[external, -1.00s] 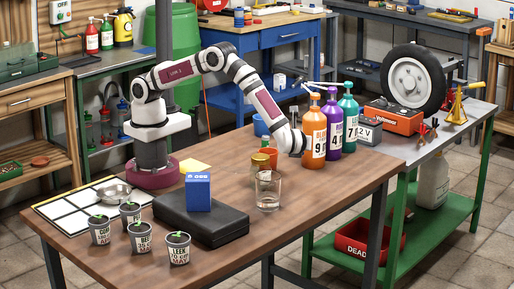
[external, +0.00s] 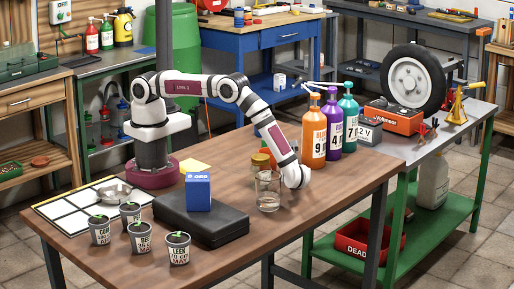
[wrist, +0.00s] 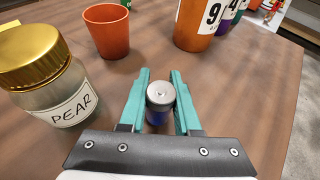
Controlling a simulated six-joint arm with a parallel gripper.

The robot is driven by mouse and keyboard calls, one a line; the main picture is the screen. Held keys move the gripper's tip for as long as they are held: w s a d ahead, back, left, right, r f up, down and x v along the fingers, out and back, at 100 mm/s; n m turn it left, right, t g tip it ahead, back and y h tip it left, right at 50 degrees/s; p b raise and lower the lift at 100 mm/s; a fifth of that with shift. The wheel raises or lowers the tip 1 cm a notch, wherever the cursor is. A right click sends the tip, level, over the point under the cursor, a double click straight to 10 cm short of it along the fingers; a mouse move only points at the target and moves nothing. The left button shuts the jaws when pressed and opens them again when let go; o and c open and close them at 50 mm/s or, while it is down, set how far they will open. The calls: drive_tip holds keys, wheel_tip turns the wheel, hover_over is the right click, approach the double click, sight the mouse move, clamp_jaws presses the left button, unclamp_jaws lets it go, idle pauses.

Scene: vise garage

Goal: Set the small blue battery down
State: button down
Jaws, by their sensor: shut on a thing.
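The small blue battery (wrist: 161,102) stands upright between the teal fingers of my gripper (wrist: 160,90) in the wrist view. Its silver top faces the camera and a strip of its blue side shows below. My gripper is shut on it. The fingers and the battery are hidden there behind my wrist. I cannot tell whether the battery's base touches the table.
A PEAR jar (wrist: 45,85) with a gold lid stands left of my gripper, and an orange cup (wrist: 106,30) stands beyond. Bottles (external: 314,130) stand at the table's far right edge. A black case (external: 222,220) carries a blue box (external: 198,192). Bare wood lies right of the fingers.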

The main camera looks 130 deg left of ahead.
drive_tip(key=shift+f, duration=0.6)
drive_tip(key=c, duration=0.5)
unclamp_jaws()
drive_tip(key=shift+c, duration=0.2)
